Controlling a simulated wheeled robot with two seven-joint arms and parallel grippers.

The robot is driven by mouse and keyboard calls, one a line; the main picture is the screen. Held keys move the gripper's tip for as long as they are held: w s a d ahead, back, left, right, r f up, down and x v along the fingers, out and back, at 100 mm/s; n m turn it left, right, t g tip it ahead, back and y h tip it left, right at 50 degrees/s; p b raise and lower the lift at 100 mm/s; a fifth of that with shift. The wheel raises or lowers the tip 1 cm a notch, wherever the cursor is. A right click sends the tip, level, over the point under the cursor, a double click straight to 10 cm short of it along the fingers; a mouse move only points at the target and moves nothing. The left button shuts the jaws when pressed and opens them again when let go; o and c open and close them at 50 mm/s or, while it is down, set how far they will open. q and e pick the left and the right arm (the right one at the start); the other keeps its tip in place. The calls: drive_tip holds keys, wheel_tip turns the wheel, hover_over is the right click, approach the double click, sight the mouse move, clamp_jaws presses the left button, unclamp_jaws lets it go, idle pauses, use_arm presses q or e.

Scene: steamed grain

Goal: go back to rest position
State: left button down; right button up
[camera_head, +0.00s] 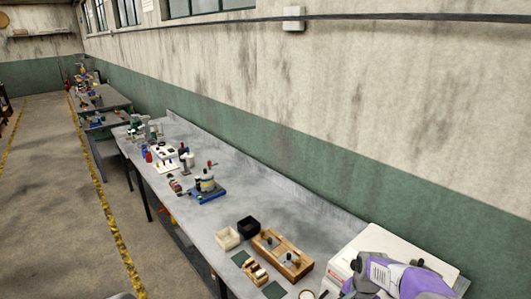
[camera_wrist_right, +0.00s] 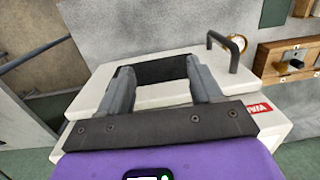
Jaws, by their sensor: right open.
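My right gripper (camera_wrist_right: 160,66) is open, with its two grey fingers apart over a white box (camera_wrist_right: 90,110) in the right wrist view. A black strip of the box shows between the fingertips; I see nothing held. In the head view my purple and grey right arm is at the bottom right, in front of the same white box (camera_head: 345,265); its fingertips are not clear there. My left gripper is not in view.
The white box has a dark handle (camera_wrist_right: 229,47) and a red label. A wall runs behind; the left floor is open.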

drive_tip(key=s+a+f+n+y, duration=0.1)
drive_tip(key=s+a+f, duration=0.2)
drive_tip(key=s+f, duration=0.15)
drive_tip(key=s+a+f+n, duration=0.2)
drive_tip(key=s+a+f, duration=0.1)
drive_tip(key=f, duration=0.3)
drive_tip(key=s+a+f+n+y, duration=0.1)
drive_tip(key=s+a+f, duration=0.15)
drive_tip(key=f, duration=0.35)
drive_tip(key=s+a+f+n+y, duration=0.1)
drive_tip(key=s+a+f+n, duration=0.15)
drive_tip(key=s, duration=0.45)
drive_tip(key=s+a+f+n, duration=0.1)
drive_tip(key=s+a+f, duration=0.1)
drive_tip(key=s+a, duration=0.35)
use_arm(q)
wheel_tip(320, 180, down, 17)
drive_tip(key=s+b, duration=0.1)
drive_tip(key=b, duration=1.6)
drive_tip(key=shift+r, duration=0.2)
use_arm(e)
wheel_tip(320, 180, down, 17)
drive_tip(key=s+d, duration=0.1)
drive_tip(key=shift+t, duration=0.3)
